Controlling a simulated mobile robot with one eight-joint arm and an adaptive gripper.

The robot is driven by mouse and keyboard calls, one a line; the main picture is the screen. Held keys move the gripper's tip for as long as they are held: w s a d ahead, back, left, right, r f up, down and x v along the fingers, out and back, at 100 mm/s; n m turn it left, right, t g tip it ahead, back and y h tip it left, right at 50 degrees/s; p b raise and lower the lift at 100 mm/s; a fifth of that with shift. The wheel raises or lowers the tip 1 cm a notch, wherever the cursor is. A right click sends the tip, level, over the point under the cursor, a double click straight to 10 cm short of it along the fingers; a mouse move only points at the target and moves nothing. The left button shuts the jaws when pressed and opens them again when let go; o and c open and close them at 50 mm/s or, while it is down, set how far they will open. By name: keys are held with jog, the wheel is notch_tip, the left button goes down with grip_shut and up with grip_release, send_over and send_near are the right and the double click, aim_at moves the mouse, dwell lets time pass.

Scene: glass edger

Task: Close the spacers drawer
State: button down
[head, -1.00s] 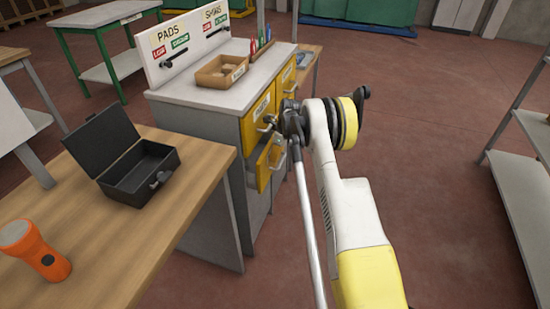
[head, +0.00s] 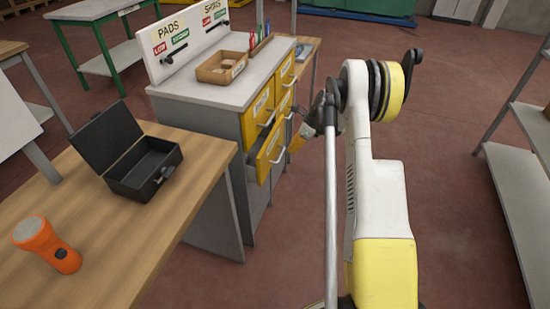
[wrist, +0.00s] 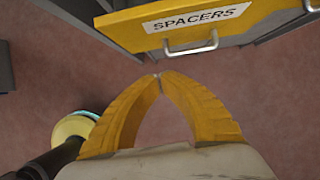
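The spacers drawer (head: 270,153) is a yellow-fronted lower drawer of the grey cabinet and stands pulled out. In the wrist view its front (wrist: 240,24) shows a white "SPACERS" label and a metal bar handle (wrist: 190,49). My gripper (wrist: 158,76) has its two yellow fingers together at the tips, with nothing between them. The fingertips appear just short of the handle in the wrist view and are not around it.
Other yellow drawers (head: 262,108) in the cabinet look closed. A wooden table (head: 130,235) at left holds an open black case (head: 145,172) and an orange flashlight (head: 48,246). Shelving (head: 515,185) stands at right; floor between is clear.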

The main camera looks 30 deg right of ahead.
aim_at(262, 171)
jog(key=s+a+t+y, duration=0.2)
jog(key=s+a+t, duration=0.1)
jog(key=s, duration=0.4)
jog(key=b+x, duration=0.2)
jog(key=x, duration=0.2)
jog(key=r+b+x, duration=0.1)
jog(key=b+x, duration=0.1)
jog(key=x, duration=0.2)
jog(key=a+b+x, duration=0.1)
jog(key=x, duration=0.3)
jog(key=shift+w+a+b, duration=0.2)
jog(key=shift+w+b, duration=0.2)
jog(key=shift+w, duration=0.05)
jog(key=shift+w+a+r, duration=0.1)
jog(key=shift+w+a, duration=0.25)
jog(key=shift+w, duration=0.1)
jog(key=shift+w+a, duration=0.1)
jog(key=w+a, duration=0.3)
jog(key=w, duration=0.1)
jog(key=shift+a, duration=0.25)
jog(key=shift+d, duration=0.1)
